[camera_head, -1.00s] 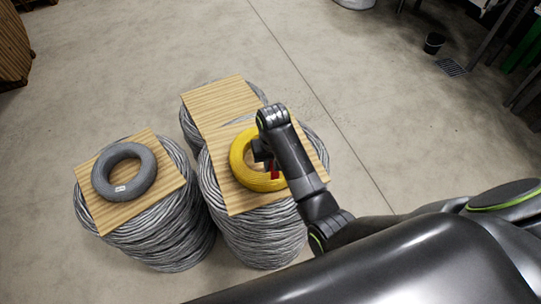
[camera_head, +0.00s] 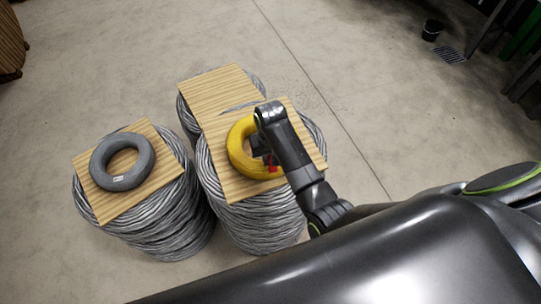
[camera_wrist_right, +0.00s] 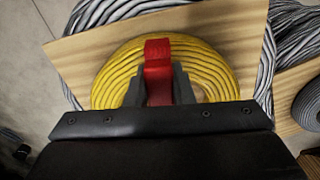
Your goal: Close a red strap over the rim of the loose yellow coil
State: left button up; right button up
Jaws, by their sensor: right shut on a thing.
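The yellow coil (camera_head: 238,157) lies flat on a wooden board (camera_head: 238,189) on top of a grey cable stack. It also shows in the right wrist view (camera_wrist_right: 112,75). A red strap (camera_wrist_right: 158,62) stands up at the coil's rim between my right gripper's fingers. My right gripper (camera_wrist_right: 157,88) is shut on the strap, right over the coil. In the head view the right gripper (camera_head: 262,152) is partly hidden by its own arm, and only a bit of red strap (camera_head: 272,162) shows below it. My left gripper is not in view.
A grey coil (camera_head: 122,161) with a white label lies on another board (camera_head: 104,203) on the left stack. A third stack behind carries a bare board (camera_head: 220,92). Open concrete floor (camera_head: 330,50) surrounds the stacks. A dark bucket (camera_head: 432,29) stands far right.

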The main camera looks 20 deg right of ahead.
jog(key=shift+f, duration=0.1)
dwell(0.3)
jog(key=shift+f, duration=0.6)
jog(key=shift+r, duration=0.25)
jog(key=shift+r, duration=0.35)
jog(key=shift+f, duration=0.3)
dwell(0.8)
jog(key=shift+f, duration=0.35)
jog(key=shift+r, duration=0.2)
jog(key=shift+r, duration=0.4)
jog(key=shift+r, duration=0.2)
dwell(0.3)
